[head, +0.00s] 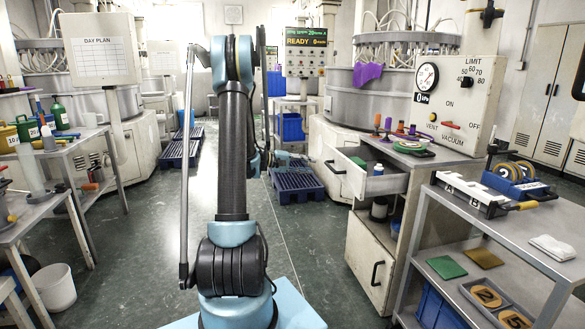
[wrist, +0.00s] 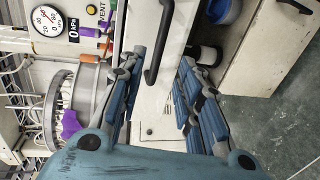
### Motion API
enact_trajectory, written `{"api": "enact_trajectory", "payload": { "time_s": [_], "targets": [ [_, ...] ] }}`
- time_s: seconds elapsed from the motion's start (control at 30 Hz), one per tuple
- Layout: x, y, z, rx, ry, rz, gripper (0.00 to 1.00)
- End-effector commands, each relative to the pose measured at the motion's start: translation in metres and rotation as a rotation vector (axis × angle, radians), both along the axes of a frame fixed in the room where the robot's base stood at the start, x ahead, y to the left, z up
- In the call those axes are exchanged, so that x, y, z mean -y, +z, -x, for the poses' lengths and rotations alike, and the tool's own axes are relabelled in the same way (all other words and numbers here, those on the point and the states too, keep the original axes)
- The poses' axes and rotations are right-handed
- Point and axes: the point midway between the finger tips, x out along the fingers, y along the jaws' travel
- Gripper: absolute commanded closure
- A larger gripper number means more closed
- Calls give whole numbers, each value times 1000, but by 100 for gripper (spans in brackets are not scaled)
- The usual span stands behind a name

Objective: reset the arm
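My arm rises in the middle of the head view, bends at the top and comes down behind its own upright link. My gripper (head: 287,158) shows small beyond it, partly hidden, in front of the grey machine and left of the open drawer (head: 380,180). In the wrist view my gripper (wrist: 161,62) has its two blue-padded fingers spread wide apart. Nothing is held between them. Behind the gap are a pale cabinet front and a black handle (wrist: 160,42), apart from the fingers as far as I can tell.
The open drawer juts into the aisle on the right, above an ajar cabinet door (head: 370,262). A grey trolley (head: 497,238) stands at the near right, benches (head: 62,148) at left. Blue pallets (head: 296,190) lie farther back. The middle floor (head: 300,240) is clear.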

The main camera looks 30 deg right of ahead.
Motion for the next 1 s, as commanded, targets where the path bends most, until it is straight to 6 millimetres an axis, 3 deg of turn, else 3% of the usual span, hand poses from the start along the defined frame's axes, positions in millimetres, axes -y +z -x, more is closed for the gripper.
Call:
{"api": "enact_trajectory", "payload": {
  "time_s": [0.23,0.37,0.67,1.0],
  "targets": [
    [-1,1,0,1,2,-2,68],
    [-11,5,0,15,14,-27,68],
    [-72,24,9,92,81,-178,68],
    [-151,34,32,175,157,-371,68]
  ]
}}
